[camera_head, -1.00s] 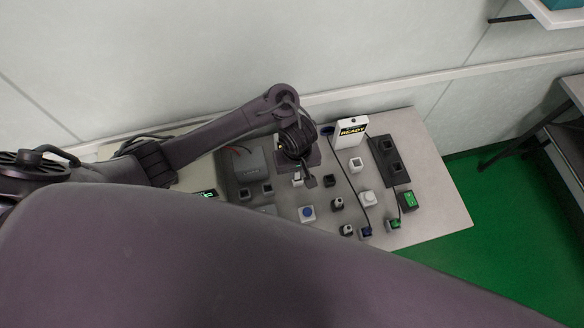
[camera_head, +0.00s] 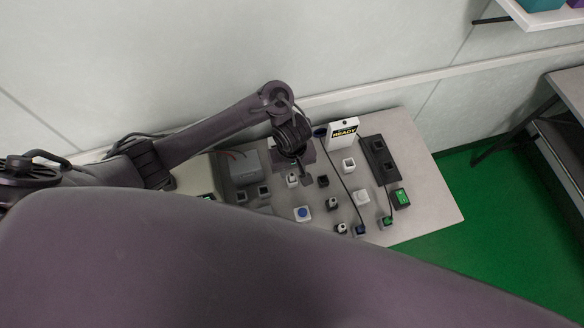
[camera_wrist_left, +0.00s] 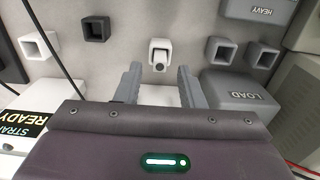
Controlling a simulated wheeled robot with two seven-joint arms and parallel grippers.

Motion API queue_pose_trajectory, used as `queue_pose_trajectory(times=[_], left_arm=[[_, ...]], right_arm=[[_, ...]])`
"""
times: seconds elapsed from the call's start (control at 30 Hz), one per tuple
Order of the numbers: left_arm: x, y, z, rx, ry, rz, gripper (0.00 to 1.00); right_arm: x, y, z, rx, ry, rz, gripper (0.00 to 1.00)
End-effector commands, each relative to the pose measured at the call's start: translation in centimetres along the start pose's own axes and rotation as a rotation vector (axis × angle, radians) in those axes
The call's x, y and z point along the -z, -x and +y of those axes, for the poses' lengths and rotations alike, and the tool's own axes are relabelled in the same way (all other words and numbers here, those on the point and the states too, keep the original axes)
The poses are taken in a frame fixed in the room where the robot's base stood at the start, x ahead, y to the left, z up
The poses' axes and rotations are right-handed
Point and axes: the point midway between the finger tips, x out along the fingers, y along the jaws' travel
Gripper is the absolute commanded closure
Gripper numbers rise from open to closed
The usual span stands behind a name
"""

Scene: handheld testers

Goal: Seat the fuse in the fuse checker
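My left gripper (camera_head: 299,179) is over the middle of the table, pointing down. In the left wrist view its two fingers (camera_wrist_left: 158,70) are apart with nothing between the tips. A small white piece with a dark round end (camera_wrist_left: 160,52) lies just beyond the fingertips, roughly centred between them; it also shows in the head view (camera_head: 292,181). It may be the fuse, but no label confirms this. I cannot tell which device is the fuse checker. My right gripper is not in view; a large link of my own covers the lower head view.
A grey LOAD block (camera_wrist_left: 243,92) is on the other side. A black socket (camera_head: 323,181), a white socket (camera_head: 348,165), a blue-button box (camera_head: 303,213) and a black strip (camera_head: 380,157) surround it. Cables cross the table (camera_head: 430,205).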

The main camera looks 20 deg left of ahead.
Motion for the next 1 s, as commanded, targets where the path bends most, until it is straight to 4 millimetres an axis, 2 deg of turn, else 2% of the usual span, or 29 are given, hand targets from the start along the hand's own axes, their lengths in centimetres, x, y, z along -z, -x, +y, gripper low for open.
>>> queue_pose_trajectory(times=[0.03, 0.1, 0.4, 0.6, 1.0], left_arm=[[0.1, 2.1, 0.0, 0.0, -0.001, 0.004, 0.65], [0.1, 3.4, 0.0, -0.001, -0.001, 0.003, 0.65], [0.1, 7.9, 0.0, 0.0, -0.001, 0.003, 0.65], [0.1, 8.9, 0.0, 0.001, 0.0, 0.002, 0.65], [0.0, 8.9, 0.0, 0.0, 0.001, 0.001, 0.65]], right_arm=[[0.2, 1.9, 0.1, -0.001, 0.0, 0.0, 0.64], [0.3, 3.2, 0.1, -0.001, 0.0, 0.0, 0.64], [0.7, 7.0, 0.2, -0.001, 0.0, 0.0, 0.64], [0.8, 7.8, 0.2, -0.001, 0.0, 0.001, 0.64], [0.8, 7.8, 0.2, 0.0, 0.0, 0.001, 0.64]])
